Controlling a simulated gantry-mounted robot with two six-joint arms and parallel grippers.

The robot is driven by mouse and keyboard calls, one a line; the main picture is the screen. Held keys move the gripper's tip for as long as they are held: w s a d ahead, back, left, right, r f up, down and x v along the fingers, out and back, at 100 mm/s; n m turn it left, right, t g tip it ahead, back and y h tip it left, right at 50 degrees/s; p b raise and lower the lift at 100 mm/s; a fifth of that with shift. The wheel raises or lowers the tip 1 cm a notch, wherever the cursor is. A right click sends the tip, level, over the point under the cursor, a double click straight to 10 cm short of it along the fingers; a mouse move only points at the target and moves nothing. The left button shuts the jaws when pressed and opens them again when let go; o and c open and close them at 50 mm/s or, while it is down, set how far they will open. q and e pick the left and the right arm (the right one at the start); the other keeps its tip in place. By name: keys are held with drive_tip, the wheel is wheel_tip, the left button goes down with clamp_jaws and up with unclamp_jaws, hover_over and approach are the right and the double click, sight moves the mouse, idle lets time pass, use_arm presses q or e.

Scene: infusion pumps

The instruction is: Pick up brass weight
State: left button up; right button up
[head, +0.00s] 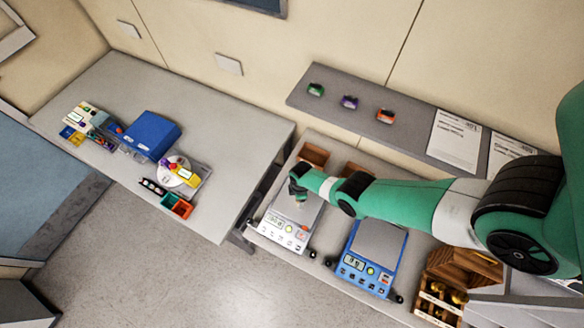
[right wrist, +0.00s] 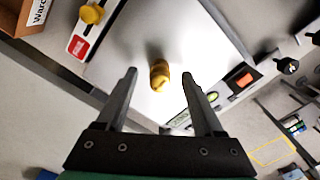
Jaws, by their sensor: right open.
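The brass weight (right wrist: 159,74) stands on the metal plate of a scale in the right wrist view. My right gripper (right wrist: 159,82) is open, with its two fingers pointing toward the weight, one to each side of it in the picture; I cannot tell whether they are down at its height. In the head view my right arm reaches across to the silver scale (head: 288,232), its gripper end (head: 298,188) over the plate and hiding the weight. My left gripper is in neither view.
A blue scale (head: 372,262) stands right of the silver one. A wooden rack (head: 436,300) with brass weights is at the bottom right. Brown boxes (head: 313,153) sit behind the scales. A yellow knob (right wrist: 92,14) shows beside the plate. A shelf (head: 330,104) runs along the wall.

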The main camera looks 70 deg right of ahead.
clamp_jaws()
drive_tip(key=shift+r, duration=0.2)
idle(0.4)
